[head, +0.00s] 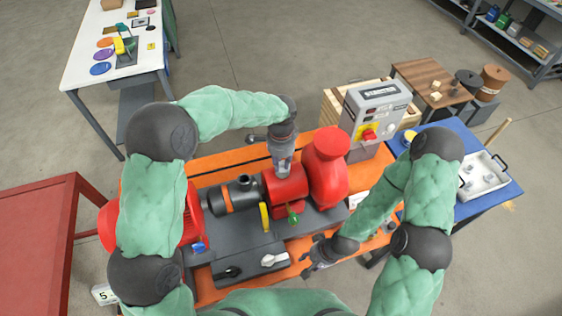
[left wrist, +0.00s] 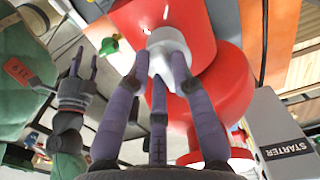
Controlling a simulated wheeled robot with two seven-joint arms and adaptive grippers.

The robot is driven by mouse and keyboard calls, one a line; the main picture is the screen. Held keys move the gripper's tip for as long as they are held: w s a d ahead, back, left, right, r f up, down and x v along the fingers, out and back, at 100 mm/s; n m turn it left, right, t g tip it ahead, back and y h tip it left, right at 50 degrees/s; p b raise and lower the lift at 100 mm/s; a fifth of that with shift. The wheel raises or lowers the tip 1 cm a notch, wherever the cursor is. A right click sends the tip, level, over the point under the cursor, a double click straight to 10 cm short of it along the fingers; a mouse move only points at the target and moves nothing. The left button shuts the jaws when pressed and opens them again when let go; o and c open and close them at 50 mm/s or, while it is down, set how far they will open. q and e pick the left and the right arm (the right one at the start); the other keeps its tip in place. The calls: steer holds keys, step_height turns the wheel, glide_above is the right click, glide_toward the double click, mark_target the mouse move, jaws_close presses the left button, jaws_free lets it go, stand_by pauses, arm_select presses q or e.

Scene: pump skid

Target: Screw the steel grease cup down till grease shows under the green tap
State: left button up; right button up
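The steel grease cup (left wrist: 168,45) is a pale grey cap on top of the red housing (head: 286,184). My left gripper (head: 283,168) reaches down onto it from above. In the left wrist view its fingers (left wrist: 159,68) close around the cup's sides; in the head view they mostly hide the cup. The green tap (head: 292,216) is on the front of the housing and also shows in the left wrist view (left wrist: 110,45). I can make out no grease under it. My right gripper (head: 312,262) is empty near the bench's front edge, its fingers apart.
The red pump casing (head: 327,165) stands right of the housing, with the grey starter box (head: 375,110) behind. A yellow lever (head: 265,217) is left of the tap. A blue table (head: 463,207) with a white tray (head: 497,180) is at the right.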

arm_select(q)
jaws_close()
steer(key=shift+m, duration=0.4)
steer(key=m+p, duration=0.1)
steer(key=m, duration=0.1)
steer(key=shift+w+m, duration=0.1)
steer(key=shift+m, duration=0.3)
steer(key=m, duration=0.2)
steer(key=m+p, duration=0.1)
steer(key=m, duration=0.1)
steer(key=shift+w+a+r+m, duration=0.1)
steer(key=shift+w+a+m, duration=0.05)
steer(key=shift+m, duration=0.15)
steer(key=m+p, duration=0.1)
steer(key=m, duration=0.3)
steer(key=shift+w, duration=0.2)
steer(key=shift+w+m+p, duration=0.1)
steer(key=shift+m+p, duration=0.55)
steer(key=shift+m, duration=1.05)
